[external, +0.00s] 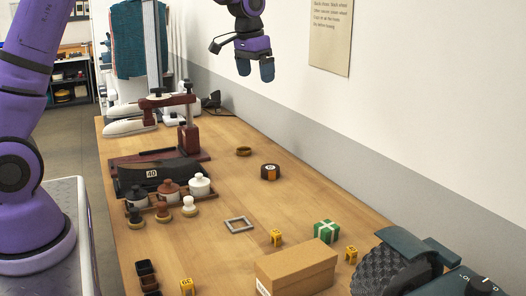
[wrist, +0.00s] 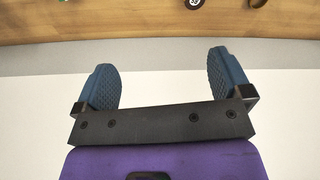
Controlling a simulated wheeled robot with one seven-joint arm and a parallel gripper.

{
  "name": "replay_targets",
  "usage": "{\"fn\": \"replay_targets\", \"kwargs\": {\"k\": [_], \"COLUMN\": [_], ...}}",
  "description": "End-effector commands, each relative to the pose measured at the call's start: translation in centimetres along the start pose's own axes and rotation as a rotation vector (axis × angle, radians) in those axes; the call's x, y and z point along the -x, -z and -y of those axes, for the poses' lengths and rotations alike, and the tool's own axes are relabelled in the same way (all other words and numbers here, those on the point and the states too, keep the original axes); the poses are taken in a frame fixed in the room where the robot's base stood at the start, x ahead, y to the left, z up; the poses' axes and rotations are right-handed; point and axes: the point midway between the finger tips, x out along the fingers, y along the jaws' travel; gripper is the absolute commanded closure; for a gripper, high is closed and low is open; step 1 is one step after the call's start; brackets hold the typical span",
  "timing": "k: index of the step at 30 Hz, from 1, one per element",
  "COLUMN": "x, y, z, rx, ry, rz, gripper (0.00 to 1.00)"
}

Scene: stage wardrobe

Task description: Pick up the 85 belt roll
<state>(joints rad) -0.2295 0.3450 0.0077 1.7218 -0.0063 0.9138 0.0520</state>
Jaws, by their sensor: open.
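A dark round belt roll (external: 270,172) with a pale label and an orange-brown patch lies on the table right of its middle. A labelled dark roll (wrist: 195,3) shows at the top edge of the wrist view, mostly cut off. Its number is too small to read surely. A smaller brown ring-shaped roll (external: 243,151) lies farther back, and part of a brown item (wrist: 258,2) shows in the wrist view. My gripper (external: 254,70) is open and empty, high above the table's far right side near the wall. Its blue fingers (wrist: 163,65) are apart with nothing between them.
A shoe press (external: 188,138), bottles (external: 199,184) and a dark item marked 40 stand left. A grey frame (external: 239,225), green box (external: 327,231), yellow tags, cardboard box (external: 297,267) and tyre-like machine (external: 387,270) are nearer. The wall bounds the right; table around the rolls is clear.

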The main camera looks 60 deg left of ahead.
Motion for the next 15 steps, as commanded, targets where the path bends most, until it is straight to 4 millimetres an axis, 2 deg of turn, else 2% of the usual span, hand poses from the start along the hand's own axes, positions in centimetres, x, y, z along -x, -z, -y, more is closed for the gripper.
{"fn": "replay_targets", "kwargs": {"k": [1, 6, 15], "x": [-1.9, -7.8, -19.4], "y": [1.2, 4.6, 8.5], "z": [0.7, 3.0, 7.3], "rx": [0.009, 0.033, 0.075], "ry": [0.001, 0.003, 0.004], "rz": [0.016, 0.057, 0.125], "gripper": [0.03, 0.03, 0.03]}}
